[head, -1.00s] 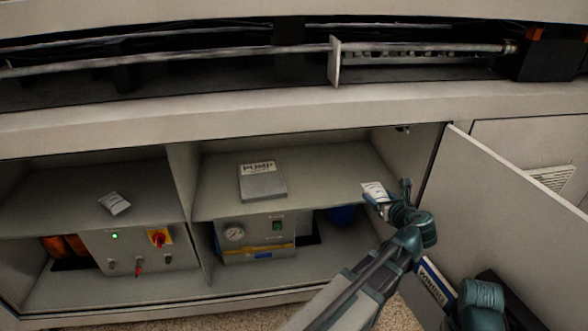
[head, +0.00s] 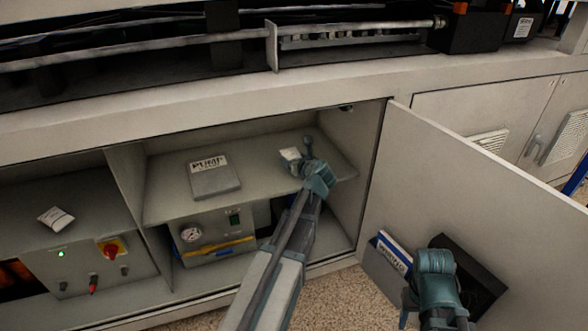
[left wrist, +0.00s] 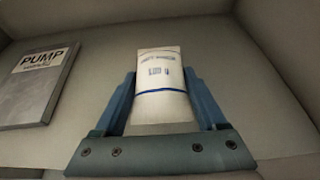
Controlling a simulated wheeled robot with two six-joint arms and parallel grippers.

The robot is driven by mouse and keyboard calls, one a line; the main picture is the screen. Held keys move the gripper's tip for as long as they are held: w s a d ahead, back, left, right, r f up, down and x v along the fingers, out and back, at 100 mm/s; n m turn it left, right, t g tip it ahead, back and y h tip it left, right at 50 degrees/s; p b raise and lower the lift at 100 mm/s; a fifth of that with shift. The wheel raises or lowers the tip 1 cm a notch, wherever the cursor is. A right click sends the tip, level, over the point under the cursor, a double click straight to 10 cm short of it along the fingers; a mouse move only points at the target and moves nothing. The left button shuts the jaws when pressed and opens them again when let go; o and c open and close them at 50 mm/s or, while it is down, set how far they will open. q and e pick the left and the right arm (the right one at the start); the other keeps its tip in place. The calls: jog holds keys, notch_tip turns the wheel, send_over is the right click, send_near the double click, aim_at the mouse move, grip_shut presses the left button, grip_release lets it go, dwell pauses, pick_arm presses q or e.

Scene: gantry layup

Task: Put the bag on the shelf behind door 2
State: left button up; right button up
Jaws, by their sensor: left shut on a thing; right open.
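A small white bag (head: 290,154) with printing and a blue line is between the fingers of my left gripper (head: 300,162). The left wrist view shows the bag (left wrist: 163,85) upright between the two blue fingers of the left gripper (left wrist: 163,100), which is shut on it. The bag is over the right part of the upper shelf (head: 262,165) in the open compartment; I cannot tell whether it touches the shelf. The open door (head: 470,190) swings out on the right. My right gripper (head: 436,300) is low in front of that door, its fingertips mostly hidden.
A grey PUMP manual (head: 214,176) lies on the shelf left of the bag. Another white packet (head: 56,218) lies on the left compartment's shelf. A gauge box (head: 214,238) stands below. A pocket with a blue-and-white binder (head: 393,252) is on the open door.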

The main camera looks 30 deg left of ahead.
pick_arm(q)
jog(key=shift+f+b, duration=1.85)
jog(key=shift+b, duration=0.05)
jog(key=shift+r, duration=0.15)
